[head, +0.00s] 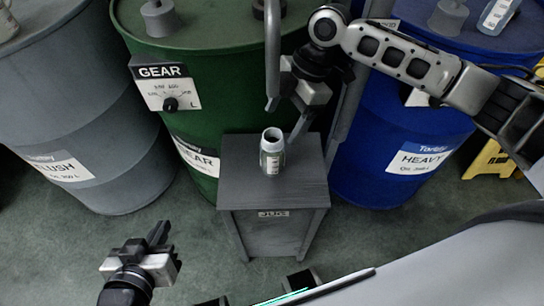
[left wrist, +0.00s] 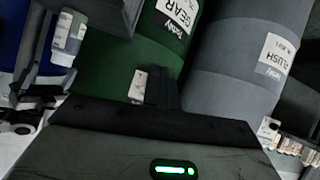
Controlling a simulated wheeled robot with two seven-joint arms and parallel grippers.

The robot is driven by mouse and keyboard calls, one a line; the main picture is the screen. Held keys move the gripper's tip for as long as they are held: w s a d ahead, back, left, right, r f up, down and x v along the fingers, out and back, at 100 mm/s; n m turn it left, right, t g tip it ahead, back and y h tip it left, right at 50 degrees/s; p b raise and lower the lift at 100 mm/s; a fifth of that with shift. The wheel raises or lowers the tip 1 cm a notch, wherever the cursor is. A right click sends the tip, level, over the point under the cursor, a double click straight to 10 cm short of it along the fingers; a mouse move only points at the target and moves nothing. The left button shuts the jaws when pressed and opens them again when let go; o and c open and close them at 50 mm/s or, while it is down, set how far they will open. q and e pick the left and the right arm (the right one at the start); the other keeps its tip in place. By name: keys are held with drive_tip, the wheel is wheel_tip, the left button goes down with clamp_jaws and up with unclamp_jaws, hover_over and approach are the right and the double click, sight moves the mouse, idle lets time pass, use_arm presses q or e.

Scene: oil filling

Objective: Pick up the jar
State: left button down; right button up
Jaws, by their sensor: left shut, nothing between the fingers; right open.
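The jar (head: 272,155) is a small translucent grey container with a dark open mouth. It stands upright on a small dark grey stand (head: 232,185) in the middle of the head view. It also shows at the upper left of the left wrist view (left wrist: 68,38). My right gripper (head: 301,125) is open, just above and to the right of the jar. Its fingers are partly hard to make out against the dark background, and I see no contact with the jar. My left gripper (head: 159,236) is shut and empty, low at the left, well away from the stand.
A green GEAR drum (head: 225,70) stands behind the stand, a grey FLUSH drum (head: 80,110) at left and a blue HEAVY drum (head: 400,135) at right. A grey vertical pipe (head: 272,60) hangs behind the jar. A yellow object (head: 490,160) stands at far right. Floor at lower left is clear.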

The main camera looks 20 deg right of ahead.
sight(272, 145)
drive_tip(key=x, duration=0.2)
drive_tip(key=shift+a+f, duration=0.15)
drive_tip(key=shift+f, duration=0.2)
drive_tip(key=x, duration=0.5)
drive_tip(key=shift+s+a+b, duration=0.1)
drive_tip(key=shift+s+b, duration=0.25)
drive_tip(key=shift+s, duration=0.05)
drive_tip(key=c, duration=1.4)
drive_tip(key=shift+c, duration=0.6)
drive_tip(key=shift+r, duration=0.15)
